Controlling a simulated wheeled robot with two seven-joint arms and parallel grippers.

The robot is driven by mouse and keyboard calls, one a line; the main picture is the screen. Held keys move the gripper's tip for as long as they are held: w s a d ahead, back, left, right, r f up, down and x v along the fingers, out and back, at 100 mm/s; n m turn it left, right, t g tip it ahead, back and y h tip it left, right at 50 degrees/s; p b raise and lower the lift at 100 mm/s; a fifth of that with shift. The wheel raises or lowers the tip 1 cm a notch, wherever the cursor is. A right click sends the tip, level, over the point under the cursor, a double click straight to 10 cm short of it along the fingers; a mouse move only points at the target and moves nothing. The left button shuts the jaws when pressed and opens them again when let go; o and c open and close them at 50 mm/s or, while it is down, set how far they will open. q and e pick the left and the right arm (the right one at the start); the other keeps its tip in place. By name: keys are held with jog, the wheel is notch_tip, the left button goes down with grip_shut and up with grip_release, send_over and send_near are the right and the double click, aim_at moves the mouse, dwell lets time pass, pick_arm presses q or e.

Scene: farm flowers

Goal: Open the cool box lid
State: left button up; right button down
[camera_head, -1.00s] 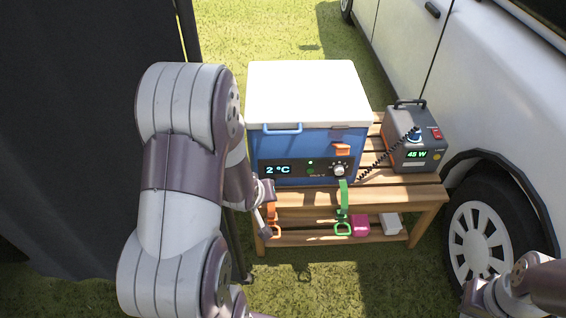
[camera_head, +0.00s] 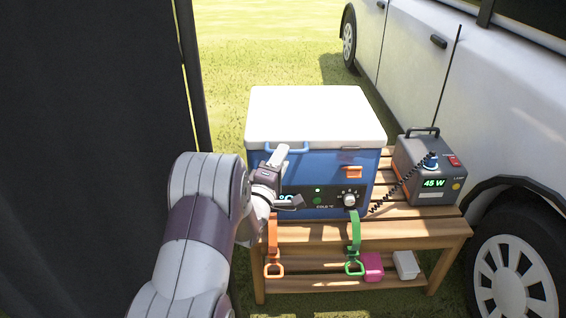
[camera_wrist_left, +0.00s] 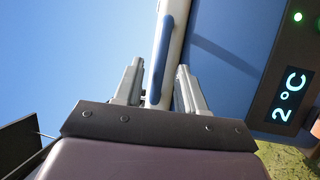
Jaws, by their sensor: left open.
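The cool box (camera_head: 332,163) is blue and stands on the wooden bench. Its white lid (camera_head: 315,113) lies shut on top, with a blue handle (camera_head: 288,148) on its front edge at the left. An orange latch (camera_head: 352,172) is on the front at the right. My left gripper (camera_head: 284,178) is open at the front left of the box, close to the handle, and covers part of the display. In the left wrist view, the blue handle (camera_wrist_left: 161,55) runs between the two open fingers (camera_wrist_left: 158,88); I cannot tell whether they touch it. My right gripper is out of view.
The wooden bench (camera_head: 430,228) has orange and green straps hanging in front. A grey power unit (camera_head: 428,168) with a coiled cable stands right of the box. A white vehicle (camera_head: 500,115) is close on the right, a dark panel (camera_head: 85,150) on the left.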

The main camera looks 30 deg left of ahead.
pick_arm(q)
jog(key=shift+x, duration=0.8)
jog(key=shift+c, duration=0.3)
